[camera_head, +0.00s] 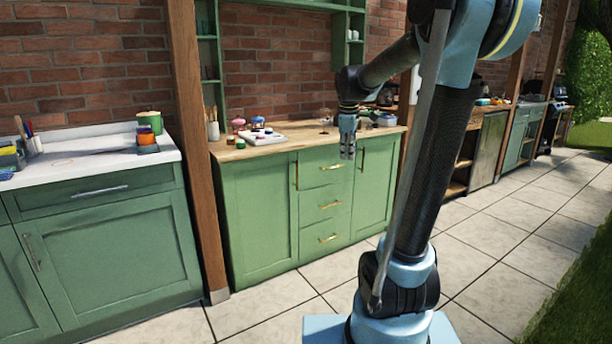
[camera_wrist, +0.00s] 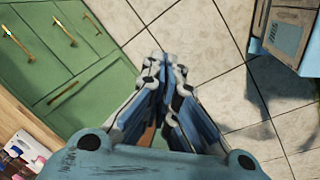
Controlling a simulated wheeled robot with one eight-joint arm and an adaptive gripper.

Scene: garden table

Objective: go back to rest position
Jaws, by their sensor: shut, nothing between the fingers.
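My gripper (camera_head: 348,150) hangs pointing down in front of the green cabinet (camera_head: 262,215) with the wooden top, at about the height of its upper drawer. In the wrist view my gripper (camera_wrist: 167,62) has its fingertips together, with nothing between them. Below the fingers are the tiled floor and the green cabinet front (camera_wrist: 40,60). My arm is raised and bent, with its upper part cut off by the top edge of the head view.
The wooden worktop (camera_head: 285,143) carries a white tray (camera_head: 262,137) and several small jars. More counters (camera_head: 490,145) run back at right. Open paving (camera_head: 520,235) lies at right, with grass beside it.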

